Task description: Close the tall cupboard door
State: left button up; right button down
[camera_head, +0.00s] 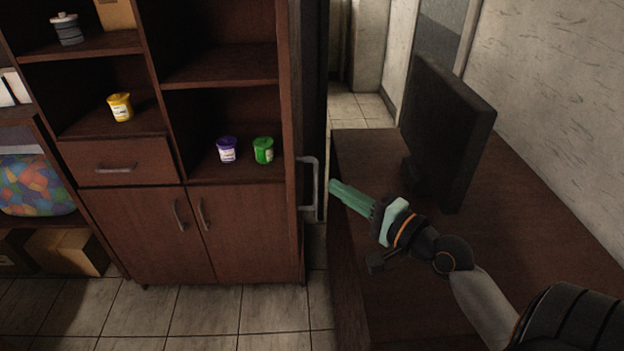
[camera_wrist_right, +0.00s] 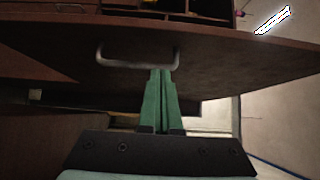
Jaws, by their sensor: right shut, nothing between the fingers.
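The tall cupboard (camera_head: 225,70) stands at the left and centre of the head view, with its shelves open to view. Its tall door (camera_head: 291,110) appears as a narrow brown strip on the right side, seen almost edge-on and standing open. A grey bar handle (camera_head: 318,190) sticks out to the right from it. My right gripper (camera_head: 332,184) is shut and empty, its green fingertips just right of the handle. In the right wrist view the door panel (camera_wrist_right: 220,55) spans the picture, and the handle (camera_wrist_right: 125,64) lies just beyond the fingertips (camera_wrist_right: 161,72); contact is unclear.
Yellow (camera_head: 120,107), purple (camera_head: 227,150) and green (camera_head: 263,150) tubs stand on the shelves. Tiled floor (camera_head: 220,310) is clear in front of the cupboard.

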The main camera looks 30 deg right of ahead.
jog(key=shift+w+a+p, duration=0.8)
jog(key=shift+w+a, duration=1.1)
jog(key=shift+w, duration=0.25)
jog(key=shift+w, duration=0.15)
